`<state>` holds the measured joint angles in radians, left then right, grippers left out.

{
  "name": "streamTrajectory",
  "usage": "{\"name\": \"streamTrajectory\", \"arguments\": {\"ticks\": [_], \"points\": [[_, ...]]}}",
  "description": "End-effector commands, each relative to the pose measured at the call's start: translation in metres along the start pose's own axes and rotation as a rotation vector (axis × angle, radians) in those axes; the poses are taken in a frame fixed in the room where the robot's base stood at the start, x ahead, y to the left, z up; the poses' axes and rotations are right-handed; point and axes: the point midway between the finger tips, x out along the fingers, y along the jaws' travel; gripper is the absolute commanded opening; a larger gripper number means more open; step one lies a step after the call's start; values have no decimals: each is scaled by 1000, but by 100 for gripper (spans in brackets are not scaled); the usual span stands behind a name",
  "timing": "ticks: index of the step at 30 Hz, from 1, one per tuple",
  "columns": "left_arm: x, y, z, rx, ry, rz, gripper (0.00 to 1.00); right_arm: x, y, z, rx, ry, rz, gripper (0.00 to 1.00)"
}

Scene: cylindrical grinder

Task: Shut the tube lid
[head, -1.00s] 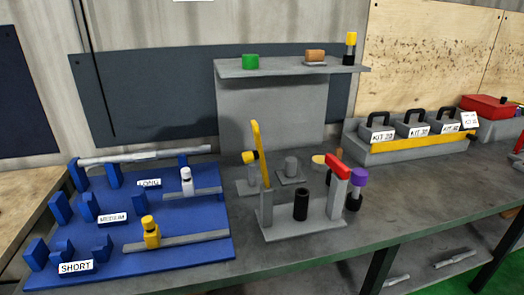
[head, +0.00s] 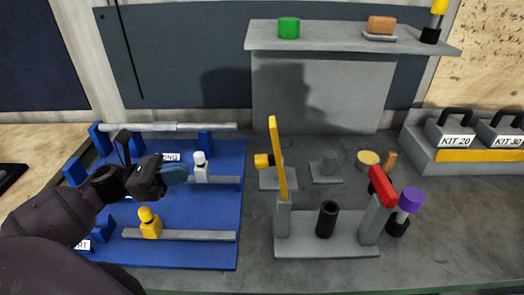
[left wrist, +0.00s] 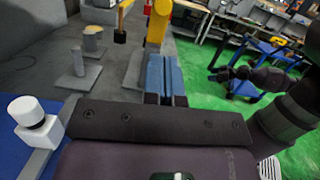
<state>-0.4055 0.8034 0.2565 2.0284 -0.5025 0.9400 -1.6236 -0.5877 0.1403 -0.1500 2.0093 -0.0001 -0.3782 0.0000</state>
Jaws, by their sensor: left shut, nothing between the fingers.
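A grey base (head: 330,246) bears an upright yellow flap (head: 279,158), a short black open-topped tube (head: 326,219) and a grey post with a red top (head: 382,186). The flap stands on the left post, raised and clear of the tube; I cannot tell for sure that it is the tube's lid. My left gripper (head: 176,173) is shut and empty over the blue board, left of the flap. Its blue fingers (left wrist: 165,77) show pressed together in the left wrist view, with a yellow upright part (left wrist: 157,23) beyond them. A dark arm-like shape at right there may be my right arm; its fingers are unclear.
The blue board (head: 220,218) holds a white-capped block (head: 201,168), a yellow piece (head: 150,226) and a long grey bar (head: 180,127). A purple-topped black piece (head: 409,205) stands right of the red top. A grey shelf (head: 340,40) rises behind.

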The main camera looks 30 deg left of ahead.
Motion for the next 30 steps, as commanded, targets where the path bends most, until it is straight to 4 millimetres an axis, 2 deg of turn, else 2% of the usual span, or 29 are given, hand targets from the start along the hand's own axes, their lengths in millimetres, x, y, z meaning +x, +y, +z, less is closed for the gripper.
{"name": "streamTrajectory", "arguments": {"ticks": [4,8,24,30], "points": [[0,-2,2,44,14,-41,0,-1,1,-1,-3,1,0,83],[11,-4,3,47,14,-46,0,-2,2,-1,-5,0,0,83],[103,-7,3,45,12,-44,0,-8,3,-6,-4,3,3,83],[127,-8,1,45,13,-42,0,-10,3,-3,2,-6,5,83]]}}
